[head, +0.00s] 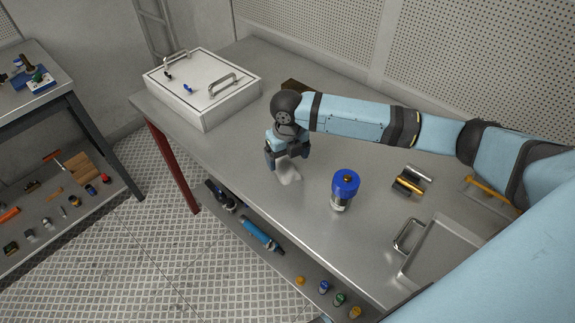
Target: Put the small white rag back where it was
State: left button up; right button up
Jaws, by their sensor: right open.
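A small white rag (289,174) lies crumpled on the grey metal table (265,203), near its front edge. My right gripper (286,163) points down right over the rag, with its fingers spread apart. The fingers and wrist hide part of the rag, and I cannot tell whether they touch it. My left gripper is not in the view.
A blue-topped canister (343,188) stands just right of the rag. Small metal and brass cylinders (411,180) and a handled tray (442,256) lie farther right. A white lidded box (203,103) stands at the table's left end. Bare tabletop lies between box and rag.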

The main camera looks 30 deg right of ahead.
aim_at(287, 168)
notch_tip(287, 168, up, 8)
jog(key=shift+f, duration=0.25)
dwell(0.5)
